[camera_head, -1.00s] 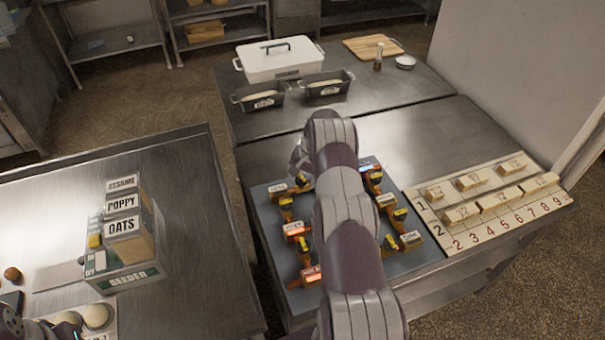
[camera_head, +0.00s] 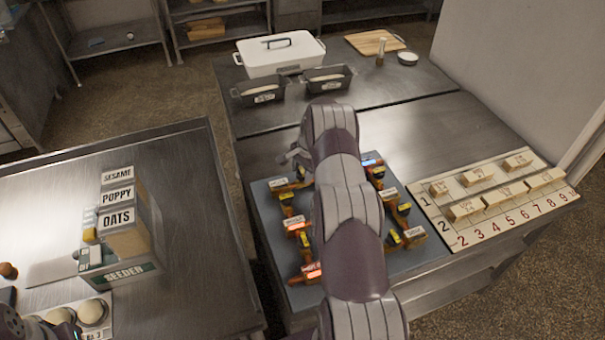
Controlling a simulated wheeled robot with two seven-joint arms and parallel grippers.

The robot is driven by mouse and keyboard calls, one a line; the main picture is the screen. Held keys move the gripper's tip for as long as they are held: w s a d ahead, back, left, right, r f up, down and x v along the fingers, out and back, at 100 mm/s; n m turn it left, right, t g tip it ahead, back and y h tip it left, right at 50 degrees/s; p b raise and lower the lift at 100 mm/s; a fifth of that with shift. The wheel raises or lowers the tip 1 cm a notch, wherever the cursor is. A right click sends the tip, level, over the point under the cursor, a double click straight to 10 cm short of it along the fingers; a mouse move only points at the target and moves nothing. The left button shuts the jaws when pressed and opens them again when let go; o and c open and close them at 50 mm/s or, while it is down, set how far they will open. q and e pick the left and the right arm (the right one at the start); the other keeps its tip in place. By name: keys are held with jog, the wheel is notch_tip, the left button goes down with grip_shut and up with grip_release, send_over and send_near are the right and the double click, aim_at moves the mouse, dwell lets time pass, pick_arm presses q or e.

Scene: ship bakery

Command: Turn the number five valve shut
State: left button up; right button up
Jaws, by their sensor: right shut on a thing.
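The valve board (camera_head: 276,238) is a dark blue-grey panel on the right-hand counter. It carries two rows of small valves with orange-brown pipes, yellow-and-black handles and pale labels, such as a valve (camera_head: 296,226) in the left row. The labels are too small to read, so I cannot tell which is number five. My right gripper (camera_head: 300,156) is at the far end of the board, mostly behind my right arm. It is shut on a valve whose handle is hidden. Part of my left arm shows at the bottom left corner; its fingers cannot be made out.
A numbered cream rack (camera_head: 520,217) with wooden blocks adjoins the board's right side. Behind are a white lidded box (camera_head: 278,60), two dark loaf tins (camera_head: 328,82) and a cutting board (camera_head: 375,42). A seeder box (camera_head: 122,272) stands on the left table.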

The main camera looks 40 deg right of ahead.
jog(key=shift+s+f, duration=0.1)
jog(key=o, duration=0.9)
jog(key=shift+o, duration=0.4)
jog(key=shift+s, duration=0.1)
jog(key=shift+d+r, duration=0.1)
jog(key=shift+r, duration=0.35)
jog(key=b+v, duration=0.4)
jog(key=v, duration=0.8)
